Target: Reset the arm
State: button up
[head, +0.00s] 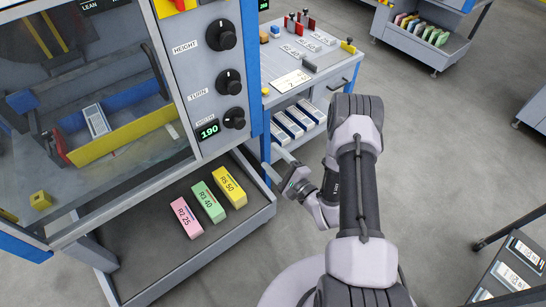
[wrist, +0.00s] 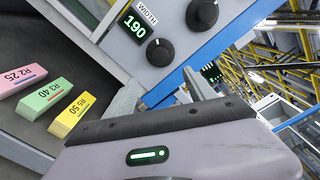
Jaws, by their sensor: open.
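My arm (head: 358,190) rises from the bottom of the head view, bends at the top and folds back down. My gripper (head: 270,158) hangs left of it, beside the right edge of the grey machine (head: 220,90). In the wrist view the two fingers of my gripper (wrist: 161,77) are spread, with nothing seen between them. Past them is the machine's panel, with the green 190 display (wrist: 135,26) and black knobs (wrist: 160,52). The display also shows in the head view (head: 208,131).
A pink block (head: 186,218), green block (head: 208,202) and yellow block (head: 230,187) lie in the machine's lower tray (head: 165,275). A blue-and-grey cart (head: 335,82) stands behind my gripper. A rack (head: 512,270) stands at lower right.

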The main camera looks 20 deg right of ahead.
jog(key=w+d+r+n+g+h, duration=0.2)
jog(key=w+d+r+h, duration=0.15)
jog(key=r, duration=0.45)
jog(key=w+d+r+n+g+h, duration=0.1)
jog(key=w+d+r+n+h, duration=0.15)
jog(key=w+r, duration=0.45)
jog(key=s+a+r+n+g+h, duration=0.1)
jog(key=s+a+r+n+g, duration=0.25)
jog(key=s+r, duration=0.7)
jog(key=s+a+r+n+g+y, duration=0.1)
jog(key=s+a+n, duration=0.3)
jog(key=s, duration=0.8)
jog(key=s+a+r+n+g+y, duration=0.2)
jog(key=s+a+r+n+g, duration=0.2)
jog(key=s+a, duration=0.4)
jog(key=s, duration=0.5)
jog(key=shift+s, duration=0.3)
